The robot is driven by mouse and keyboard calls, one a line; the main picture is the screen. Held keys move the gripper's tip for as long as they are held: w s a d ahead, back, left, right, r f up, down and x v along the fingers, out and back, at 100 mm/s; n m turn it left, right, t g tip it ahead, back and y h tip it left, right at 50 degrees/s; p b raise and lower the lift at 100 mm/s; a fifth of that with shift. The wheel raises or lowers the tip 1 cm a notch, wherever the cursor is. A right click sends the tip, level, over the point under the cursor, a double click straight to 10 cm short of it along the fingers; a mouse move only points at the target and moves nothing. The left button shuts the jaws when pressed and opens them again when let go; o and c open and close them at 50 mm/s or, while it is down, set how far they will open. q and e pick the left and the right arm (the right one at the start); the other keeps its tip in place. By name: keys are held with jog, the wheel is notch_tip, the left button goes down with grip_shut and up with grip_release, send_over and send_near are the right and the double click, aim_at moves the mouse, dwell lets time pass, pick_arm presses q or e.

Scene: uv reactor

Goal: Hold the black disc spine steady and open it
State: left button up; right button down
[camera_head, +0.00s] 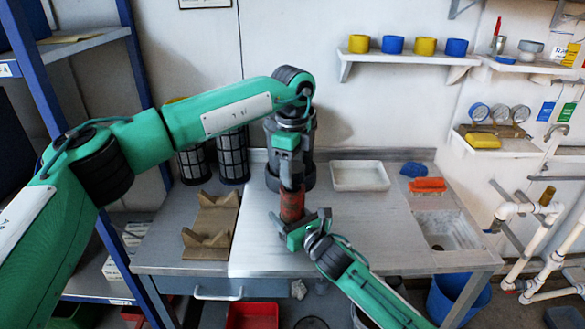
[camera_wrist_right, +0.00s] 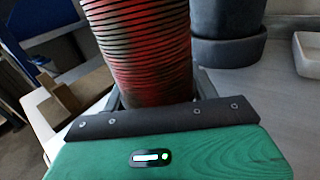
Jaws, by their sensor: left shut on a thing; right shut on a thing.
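The disc spine (camera_head: 291,206) is an upright cylinder over the steel bench. It looks rust-red in the head view; in the right wrist view, the spine (camera_wrist_right: 145,50) shows closely stacked black discs with red between them. My left gripper (camera_head: 291,186) reaches down from above and is shut on its upper end. My right gripper (camera_head: 297,222) comes from the front right and is shut around its lower part; its dark jaw edge (camera_wrist_right: 165,118) crosses in front of the spine. The spine's top is hidden by the left gripper, and its bottom by the right.
A grey cylindrical housing (camera_head: 308,170) stands close behind the spine. A white tray (camera_head: 360,176) is to its right, and brown V-shaped cradles (camera_head: 207,242) are at left. A red brush (camera_head: 428,185) lies near the sink (camera_head: 446,230). Bench front centre-right is clear.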

aim_at(293, 166)
pick_arm(q)
jog(key=shift+r, duration=2.05)
pick_arm(e)
jog(key=shift+c, duration=1.6)
grip_release()
jog(key=shift+s, duration=0.1)
